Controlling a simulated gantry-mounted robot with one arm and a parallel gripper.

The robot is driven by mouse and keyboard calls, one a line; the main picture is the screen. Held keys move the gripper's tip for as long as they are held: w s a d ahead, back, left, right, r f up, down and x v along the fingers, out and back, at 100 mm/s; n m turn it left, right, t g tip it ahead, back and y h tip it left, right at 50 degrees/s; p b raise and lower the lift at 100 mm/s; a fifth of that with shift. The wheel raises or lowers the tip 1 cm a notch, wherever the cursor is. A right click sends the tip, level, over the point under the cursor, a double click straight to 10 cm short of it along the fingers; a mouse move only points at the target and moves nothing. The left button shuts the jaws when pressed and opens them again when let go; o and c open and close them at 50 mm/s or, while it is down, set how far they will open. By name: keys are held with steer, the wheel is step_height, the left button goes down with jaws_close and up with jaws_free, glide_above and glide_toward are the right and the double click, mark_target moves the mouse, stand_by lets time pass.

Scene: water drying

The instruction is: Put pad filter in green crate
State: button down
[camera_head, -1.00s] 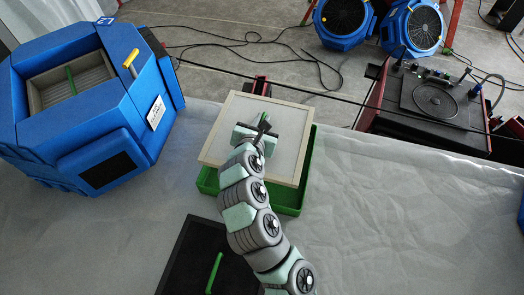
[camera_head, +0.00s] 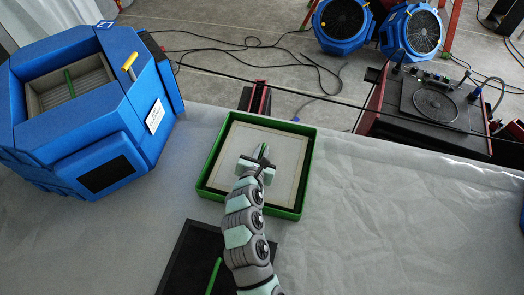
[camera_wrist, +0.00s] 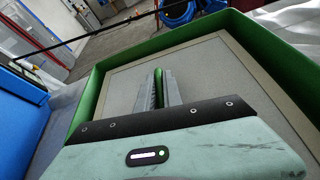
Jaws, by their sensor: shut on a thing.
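The pad filter (camera_head: 238,146) is a flat, light square panel with a pale frame and a green handle. It lies inside the green crate (camera_head: 300,190), with the crate's green walls around it on all sides in the head view. My gripper (camera_head: 262,155) is over the middle of the filter, shut on its green handle. In the wrist view, my gripper (camera_wrist: 158,88) has the green handle between its fingers. The filter (camera_wrist: 205,65) spreads below, inside the crate wall (camera_wrist: 92,100). Whether the filter rests on the crate's floor cannot be told.
A blue machine (camera_head: 85,120) with an open slot stands left of the crate. A dark panel with a green handle (camera_head: 214,275) lies in front of the crate. The white sheet (camera_head: 400,220) to the right is clear. Cables, blue fans and a red-sided unit are behind.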

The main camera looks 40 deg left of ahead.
steer(key=shift+f, duration=0.3)
steer(key=c, duration=1.5)
jaws_free()
steer(key=shift+r, duration=0.1)
steer(key=shift+r, duration=0.35)
steer(key=v, duration=1)
steer(key=shift+s+d, duration=0.1)
steer(key=shift+v, duration=0.8)
